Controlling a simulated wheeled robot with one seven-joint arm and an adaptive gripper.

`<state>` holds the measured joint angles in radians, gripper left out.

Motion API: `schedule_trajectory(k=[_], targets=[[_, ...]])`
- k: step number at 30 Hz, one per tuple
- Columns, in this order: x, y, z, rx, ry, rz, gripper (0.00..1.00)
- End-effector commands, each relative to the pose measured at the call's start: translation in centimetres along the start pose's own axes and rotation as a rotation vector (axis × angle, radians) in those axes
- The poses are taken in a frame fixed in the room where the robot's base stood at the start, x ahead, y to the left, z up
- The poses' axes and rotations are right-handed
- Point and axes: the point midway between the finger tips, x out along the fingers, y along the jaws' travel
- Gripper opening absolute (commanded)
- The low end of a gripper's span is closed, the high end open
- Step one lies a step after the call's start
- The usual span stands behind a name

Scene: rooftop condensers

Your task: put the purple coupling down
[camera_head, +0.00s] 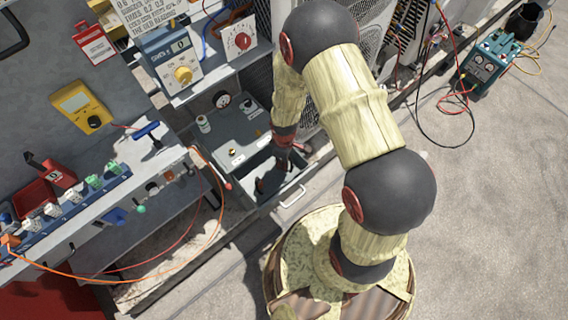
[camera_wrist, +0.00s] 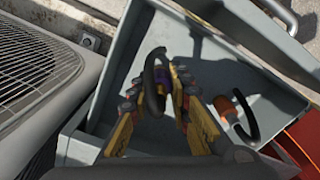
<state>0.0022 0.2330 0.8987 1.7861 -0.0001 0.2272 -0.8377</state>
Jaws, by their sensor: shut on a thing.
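The purple coupling (camera_wrist: 161,78) sits between the fingertips of my gripper (camera_wrist: 160,87) in the wrist view. A dark curved hose or handle loops up from it on the left. My gripper is shut on it, above or inside an open grey drawer (camera_wrist: 118,72). Whether the coupling touches the drawer floor cannot be told. In the head view, my gripper (camera_head: 277,164) reaches down into the open drawer (camera_head: 297,185). There the coupling is too small and hidden to make out.
A second dark curved piece with an orange collar (camera_wrist: 226,106) lies in the drawer, right of my gripper. The drawer walls stand close around. A grey condenser with a round grille (camera_wrist: 35,70) is at the left. A cluttered workbench (camera_head: 100,200) stands left in the head view.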

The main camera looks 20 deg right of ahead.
Motion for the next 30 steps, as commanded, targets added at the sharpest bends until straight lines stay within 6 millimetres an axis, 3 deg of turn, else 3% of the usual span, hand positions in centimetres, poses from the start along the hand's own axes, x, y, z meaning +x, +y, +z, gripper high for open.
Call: schedule_trajectory(k=[2, 21, 22, 30], targets=[[0.9, 0.1, -0.1, 0.000, 0.001, 0.002, 0.00], [1.8, 0.1, -0.1, 0.000, 0.002, 0.002, 0.00], [1.8, 0.1, -0.1, 0.000, 0.002, 0.002, 0.20], [1.7, 0.1, -0.1, 0.000, 0.002, 0.002, 0.36]])
